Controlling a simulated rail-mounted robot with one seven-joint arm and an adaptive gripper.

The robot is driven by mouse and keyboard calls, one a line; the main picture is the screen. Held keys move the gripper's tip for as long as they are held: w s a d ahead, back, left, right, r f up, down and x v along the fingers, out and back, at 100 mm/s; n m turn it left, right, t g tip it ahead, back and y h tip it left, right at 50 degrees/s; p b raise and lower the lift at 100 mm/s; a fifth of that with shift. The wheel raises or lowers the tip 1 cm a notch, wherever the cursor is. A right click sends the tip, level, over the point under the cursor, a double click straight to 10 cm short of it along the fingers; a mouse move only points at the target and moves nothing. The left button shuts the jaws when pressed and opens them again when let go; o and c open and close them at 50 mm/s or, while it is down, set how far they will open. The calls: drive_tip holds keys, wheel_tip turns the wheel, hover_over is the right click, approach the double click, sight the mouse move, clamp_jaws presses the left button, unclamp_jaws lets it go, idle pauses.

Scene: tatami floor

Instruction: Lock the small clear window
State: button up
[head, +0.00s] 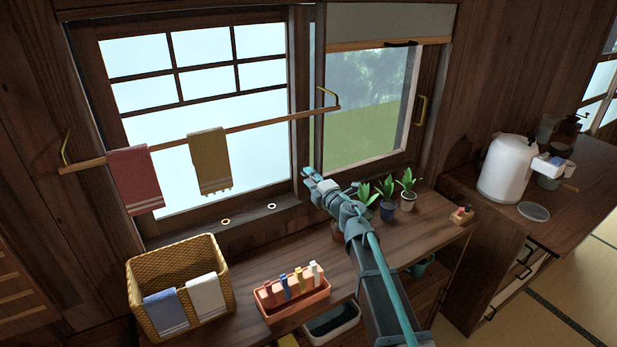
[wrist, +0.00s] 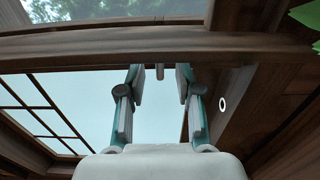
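The small clear window (head: 365,105) is the right part of the window in the head view, with grass and trees behind its pane. The frosted window (head: 145,120) with a dark lattice stands to its left. My gripper (head: 308,178) is at the lower part of the dark upright frame where the two windows meet. In the wrist view my gripper (wrist: 160,82) is open, its two fingers apart below a wooden frame bar (wrist: 80,46). A small grey peg (wrist: 160,72) shows between the fingertips; I cannot tell whether they touch it. The peg is hidden in the head view.
A towel rail (head: 270,119) with red and yellow towels crosses the frosted window. Potted plants (head: 388,208) stand on the counter right of my gripper. A wicker basket (head: 205,263) and an orange peg box (head: 300,299) stand left of my arm. A brass handle (head: 421,110) is at the far right frame.

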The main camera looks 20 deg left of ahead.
drive_tip(key=v, duration=1)
drive_tip(key=shift+s+d, duration=0.2)
